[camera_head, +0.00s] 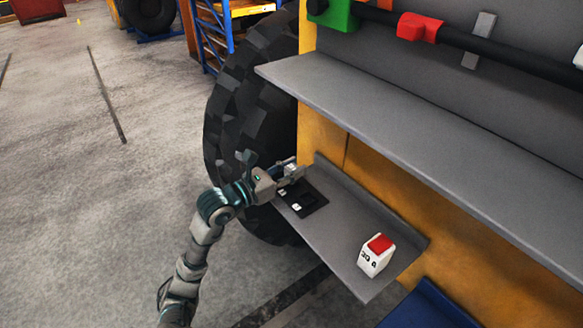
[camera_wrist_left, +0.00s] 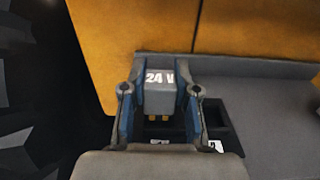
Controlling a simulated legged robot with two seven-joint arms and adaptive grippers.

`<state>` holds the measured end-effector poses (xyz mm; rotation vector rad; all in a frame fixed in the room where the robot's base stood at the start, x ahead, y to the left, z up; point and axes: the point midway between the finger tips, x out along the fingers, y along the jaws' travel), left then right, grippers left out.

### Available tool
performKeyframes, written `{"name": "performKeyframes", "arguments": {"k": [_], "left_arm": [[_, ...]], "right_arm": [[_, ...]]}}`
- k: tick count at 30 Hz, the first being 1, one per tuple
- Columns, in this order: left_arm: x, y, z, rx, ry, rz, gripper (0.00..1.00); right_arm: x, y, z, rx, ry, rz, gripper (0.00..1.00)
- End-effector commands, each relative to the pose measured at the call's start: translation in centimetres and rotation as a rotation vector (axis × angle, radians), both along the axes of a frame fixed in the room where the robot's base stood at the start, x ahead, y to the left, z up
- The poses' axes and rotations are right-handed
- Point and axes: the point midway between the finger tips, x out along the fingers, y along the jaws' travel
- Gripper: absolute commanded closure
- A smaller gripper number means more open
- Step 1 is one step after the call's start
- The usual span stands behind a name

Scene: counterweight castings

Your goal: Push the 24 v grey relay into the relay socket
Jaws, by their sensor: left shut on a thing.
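The grey relay (camera_wrist_left: 160,95), marked 24 V, sits between the two fingers of my left gripper (camera_wrist_left: 160,110) in the left wrist view. The gripper is shut on it. The relay's gold pins point down towards a black socket plate (camera_wrist_left: 225,139) with white labels, and a gap shows below the pins. In the head view my left gripper (camera_head: 291,175) is over the far left end of the grey lower shelf, at the black socket plate (camera_head: 313,207). The relay is small and partly hidden there. My right gripper is not in view.
A white block with a red top (camera_head: 376,256) stands at the near right end of the lower shelf (camera_head: 345,232). A wider grey shelf (camera_head: 420,140) juts out above. A large black tyre (camera_head: 250,120) stands close behind my left arm. A blue object (camera_head: 428,306) lies below right.

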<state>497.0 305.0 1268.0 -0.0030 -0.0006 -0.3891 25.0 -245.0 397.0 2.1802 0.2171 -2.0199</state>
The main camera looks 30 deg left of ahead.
Motion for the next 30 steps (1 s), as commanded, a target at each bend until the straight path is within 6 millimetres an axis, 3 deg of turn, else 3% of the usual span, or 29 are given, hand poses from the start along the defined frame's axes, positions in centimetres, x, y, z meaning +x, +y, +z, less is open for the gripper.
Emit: {"name": "performKeyframes", "arguments": {"k": [17,30], "left_arm": [[0.0,0.0,-1.0,0.001,0.0,0.0,1.0],[0.0,0.0,-0.3,0.001,0.001,0.0,1.0]], "right_arm": [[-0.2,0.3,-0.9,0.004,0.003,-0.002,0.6],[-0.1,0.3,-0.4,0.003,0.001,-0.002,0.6]]}}
